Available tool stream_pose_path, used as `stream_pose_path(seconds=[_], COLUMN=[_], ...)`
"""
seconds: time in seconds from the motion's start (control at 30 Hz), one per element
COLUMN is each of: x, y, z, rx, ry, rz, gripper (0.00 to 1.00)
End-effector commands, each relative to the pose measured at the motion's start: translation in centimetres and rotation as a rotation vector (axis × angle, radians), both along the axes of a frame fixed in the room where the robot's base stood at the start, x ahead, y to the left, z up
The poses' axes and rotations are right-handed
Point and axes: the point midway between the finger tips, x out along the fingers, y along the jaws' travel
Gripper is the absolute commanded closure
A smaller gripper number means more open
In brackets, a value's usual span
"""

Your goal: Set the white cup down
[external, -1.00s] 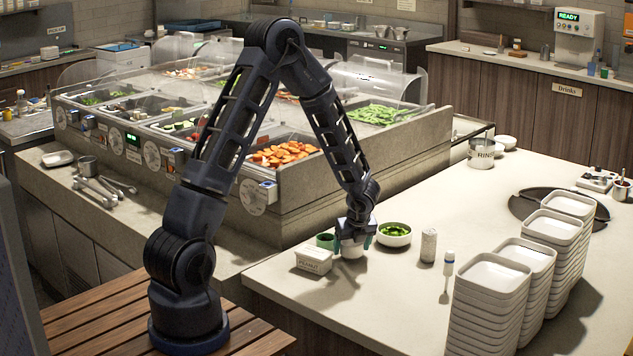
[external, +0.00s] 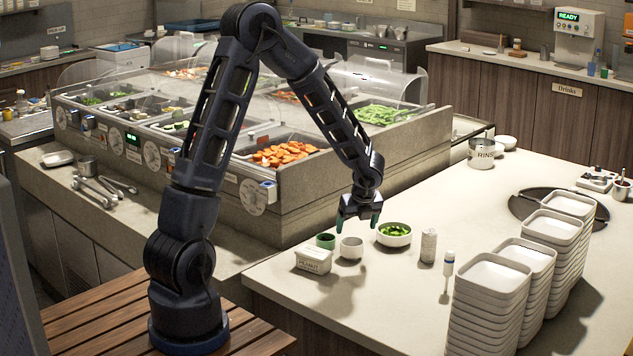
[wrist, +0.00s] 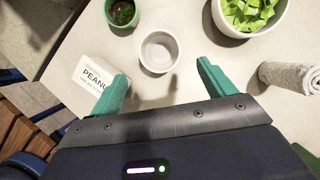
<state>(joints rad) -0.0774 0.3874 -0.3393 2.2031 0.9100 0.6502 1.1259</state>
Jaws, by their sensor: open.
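The white cup (external: 351,248) stands upright and empty on the pale counter (external: 420,290). It also shows in the wrist view (wrist: 159,51), just beyond my fingertips. My gripper (external: 359,221) is open and empty, above the cup and clear of it. In the wrist view its two green fingers (wrist: 160,85) are spread wide with nothing between them.
A green cup (external: 325,241) and a white box with peanut lettering (external: 313,261) stand left of the white cup. A bowl of greens (external: 394,234) and a rolled cloth (external: 428,246) stand to its right. Stacked white dishes (external: 490,300) fill the front right. The counter's middle is clear.

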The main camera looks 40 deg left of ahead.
Motion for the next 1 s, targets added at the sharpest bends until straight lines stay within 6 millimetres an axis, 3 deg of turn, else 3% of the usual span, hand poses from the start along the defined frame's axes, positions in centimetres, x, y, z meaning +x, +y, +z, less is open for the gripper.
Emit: stream_pose_path(seconds=[0.3, 0.47, 0.77, 1.0], x=[-0.6, -1.5, -6.4, -11.3], y=[-0.9, -0.2, 2.5, 4.2], z=[2.7, 4.8, 12.2, 17.3], rx=[0.000, -0.007, -0.073, -0.165], ry=[-0.002, -0.035, -0.186, -0.304], rz=[0.004, 0.083, 0.456, 0.773], gripper=[0.18, 0.18, 0.18, 0.18])
